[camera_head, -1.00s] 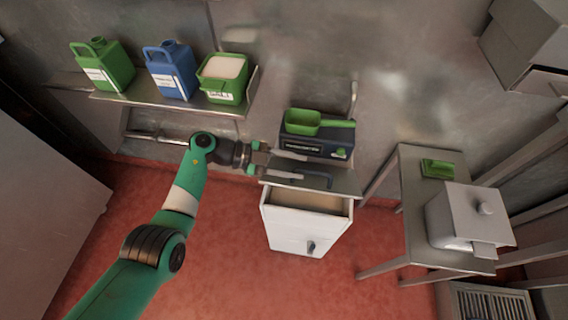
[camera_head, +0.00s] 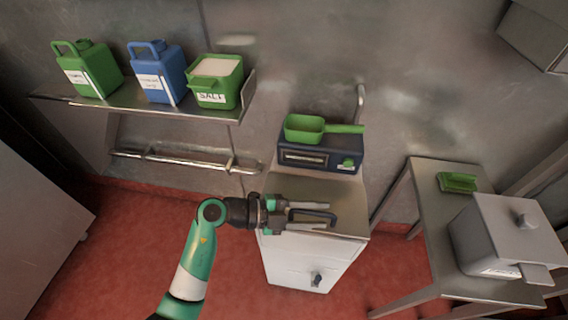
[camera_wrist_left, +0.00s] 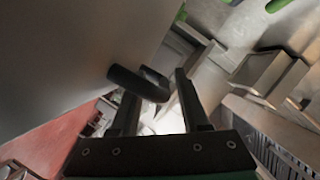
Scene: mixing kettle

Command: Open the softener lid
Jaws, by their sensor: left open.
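The white softener cabinet (camera_head: 290,268) stands in the middle of the head view, with a round knob low on its front. Its flat metal lid (camera_head: 345,203) lies on top with a dark bar handle (camera_head: 322,213). No gap shows between lid and cabinet. My left gripper (camera_head: 318,217) comes from the left and is open, with one finger on each side of the handle. In the left wrist view, the dark handle (camera_wrist_left: 138,84) sticks out of the grey lid between the open fingers (camera_wrist_left: 158,95). I cannot tell whether the fingers touch it. My right gripper is not visible.
A dark scale (camera_head: 318,155) with a green scoop (camera_head: 305,127) stands right behind the lid. Green, blue and salt containers stand on a wall shelf (camera_head: 130,98) at left. A metal table (camera_head: 428,235) with a grey box (camera_head: 510,235) is at right.

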